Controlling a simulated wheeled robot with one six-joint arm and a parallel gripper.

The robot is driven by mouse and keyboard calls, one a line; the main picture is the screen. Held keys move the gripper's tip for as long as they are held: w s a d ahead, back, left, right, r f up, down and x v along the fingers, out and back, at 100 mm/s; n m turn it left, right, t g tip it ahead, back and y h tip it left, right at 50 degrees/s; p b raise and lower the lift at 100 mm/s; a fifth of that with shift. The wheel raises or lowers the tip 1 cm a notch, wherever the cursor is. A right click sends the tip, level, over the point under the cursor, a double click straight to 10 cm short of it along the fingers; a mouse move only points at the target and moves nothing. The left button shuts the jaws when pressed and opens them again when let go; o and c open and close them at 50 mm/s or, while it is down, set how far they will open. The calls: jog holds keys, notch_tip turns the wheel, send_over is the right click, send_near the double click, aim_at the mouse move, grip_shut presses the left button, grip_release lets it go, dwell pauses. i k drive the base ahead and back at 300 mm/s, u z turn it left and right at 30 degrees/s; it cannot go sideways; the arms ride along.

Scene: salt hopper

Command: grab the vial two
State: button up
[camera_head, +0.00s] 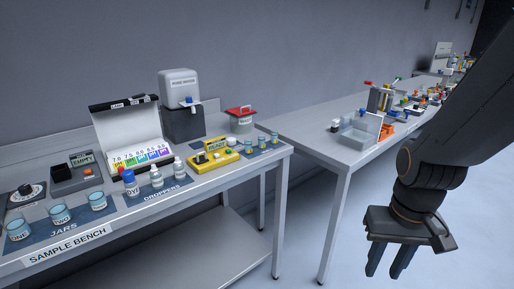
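Three small clear vials stand in a row on a dark blue mat at the right end of the sample bench (140,205): a left one (250,146), a middle one (262,142) and a right one (275,138). Their labels are too small to read, so I cannot tell which is vial two. Larger jars stand on the mat at the left end; one jar (61,215) reads TWO. My gripper (388,262) hangs at the lower right, fingers pointing down and apart, with nothing between them. It is clear of the bench and far from the vials.
A yellow device (213,160) stands just left of the vials, and a red-lidded container (241,122) behind them. Dropper bottles (157,178) stand further left. A second table (340,160) with trays and racks runs to the right. Open floor lies below my gripper.

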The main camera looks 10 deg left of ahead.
aim_at(261, 139)
jog(key=u, duration=0.25)
jog(key=i, duration=1.4)
jog(key=z, duration=0.25)
